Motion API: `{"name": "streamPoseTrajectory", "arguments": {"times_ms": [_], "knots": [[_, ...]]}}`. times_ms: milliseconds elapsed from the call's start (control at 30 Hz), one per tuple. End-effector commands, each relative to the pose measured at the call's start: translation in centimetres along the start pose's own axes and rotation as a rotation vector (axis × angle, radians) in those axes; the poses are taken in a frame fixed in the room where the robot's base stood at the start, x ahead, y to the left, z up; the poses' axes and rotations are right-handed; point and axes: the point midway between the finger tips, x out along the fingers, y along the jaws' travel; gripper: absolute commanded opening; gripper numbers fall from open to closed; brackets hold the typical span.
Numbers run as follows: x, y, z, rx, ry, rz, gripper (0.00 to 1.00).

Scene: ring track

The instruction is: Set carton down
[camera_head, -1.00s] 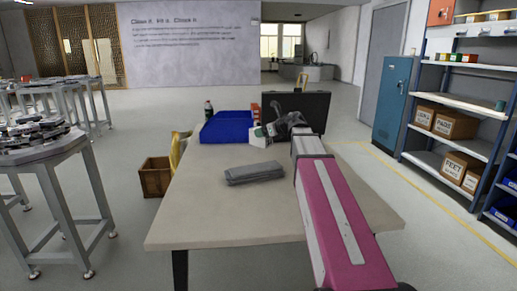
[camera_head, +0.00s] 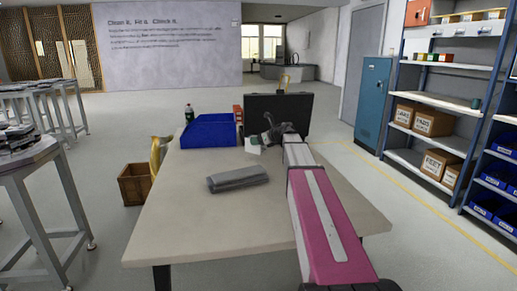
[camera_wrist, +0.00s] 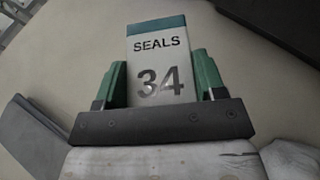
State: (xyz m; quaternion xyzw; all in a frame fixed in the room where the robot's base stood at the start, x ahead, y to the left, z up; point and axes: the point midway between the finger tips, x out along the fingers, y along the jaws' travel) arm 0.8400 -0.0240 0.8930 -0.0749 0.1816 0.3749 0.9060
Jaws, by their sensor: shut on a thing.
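The carton (camera_wrist: 158,62) is white with a teal top band and reads "SEALS 34" in the wrist view. My gripper (camera_wrist: 162,72) is shut on it, with one green finger on each side. In the head view the carton (camera_head: 253,146) is a small white shape below my gripper (camera_head: 264,140), over the far part of the beige table (camera_head: 190,230). It is between the blue bin and the black case. I cannot tell whether its base touches the table.
The table's front half is mostly clear. A wooden crate (camera_head: 135,186) stands on the floor at left.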

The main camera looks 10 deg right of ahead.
Motion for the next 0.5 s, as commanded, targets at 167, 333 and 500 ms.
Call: {"name": "streamPoseTrajectory", "arguments": {"times_ms": [167, 333, 500], "knots": [[0.3, -0.1, -0.8, 0.0, -0.001, 0.001, 0.37], [1.2, -0.1, -3.0, 0.001, 0.001, 0.002, 0.37], [1.6, -0.1, -3.8, 0.0, -0.001, 0.0, 0.37]]}}
